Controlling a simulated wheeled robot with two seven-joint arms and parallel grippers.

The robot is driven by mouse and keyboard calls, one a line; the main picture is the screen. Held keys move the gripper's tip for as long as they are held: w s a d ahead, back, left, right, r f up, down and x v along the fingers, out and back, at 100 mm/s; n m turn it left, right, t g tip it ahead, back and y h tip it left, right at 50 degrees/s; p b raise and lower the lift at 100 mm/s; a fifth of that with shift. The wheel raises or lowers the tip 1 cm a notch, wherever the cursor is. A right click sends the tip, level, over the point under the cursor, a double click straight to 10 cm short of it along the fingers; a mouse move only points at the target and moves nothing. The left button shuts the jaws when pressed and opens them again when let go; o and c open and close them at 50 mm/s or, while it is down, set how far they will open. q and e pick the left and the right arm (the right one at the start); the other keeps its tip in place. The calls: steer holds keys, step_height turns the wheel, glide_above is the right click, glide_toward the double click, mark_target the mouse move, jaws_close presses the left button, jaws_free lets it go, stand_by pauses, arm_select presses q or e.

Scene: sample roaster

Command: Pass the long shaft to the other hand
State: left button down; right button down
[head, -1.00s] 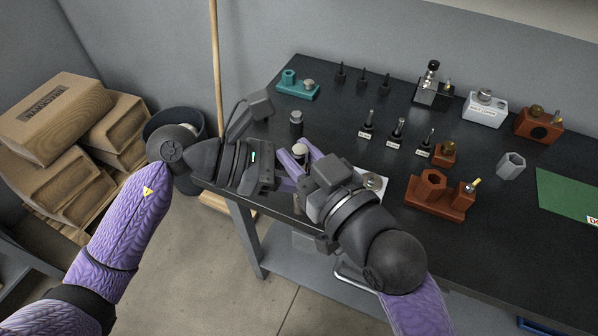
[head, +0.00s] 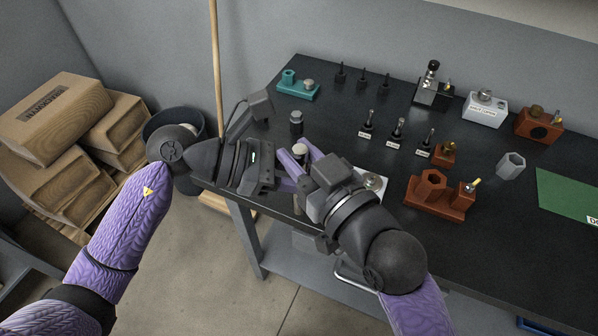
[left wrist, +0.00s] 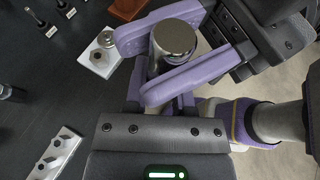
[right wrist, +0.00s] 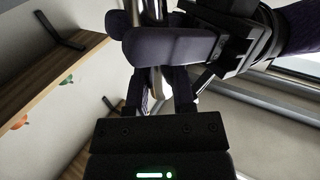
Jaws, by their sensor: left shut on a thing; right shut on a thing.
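The long shaft (head: 300,150) is grey metal with a round top, held upright in front of the bench edge. It also shows end-on in the left wrist view (left wrist: 173,40) and as a shiny rod in the right wrist view (right wrist: 155,12). My left gripper (head: 292,168) reaches it from the left and is shut on it. My right gripper (head: 307,156) reaches it from the right and is also shut on it. The purple fingers of both grippers lie close together around the shaft. The grippers hide much of its length.
The black bench (head: 330,120) carries a teal holder (head: 298,90), a dark round part (head: 296,122), several small labelled tools and an orange-brown block (head: 430,196). A white block (head: 374,182) sits just behind my right gripper.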

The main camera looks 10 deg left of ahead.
steer(key=shift+c, duration=1.9)
jaws_free()
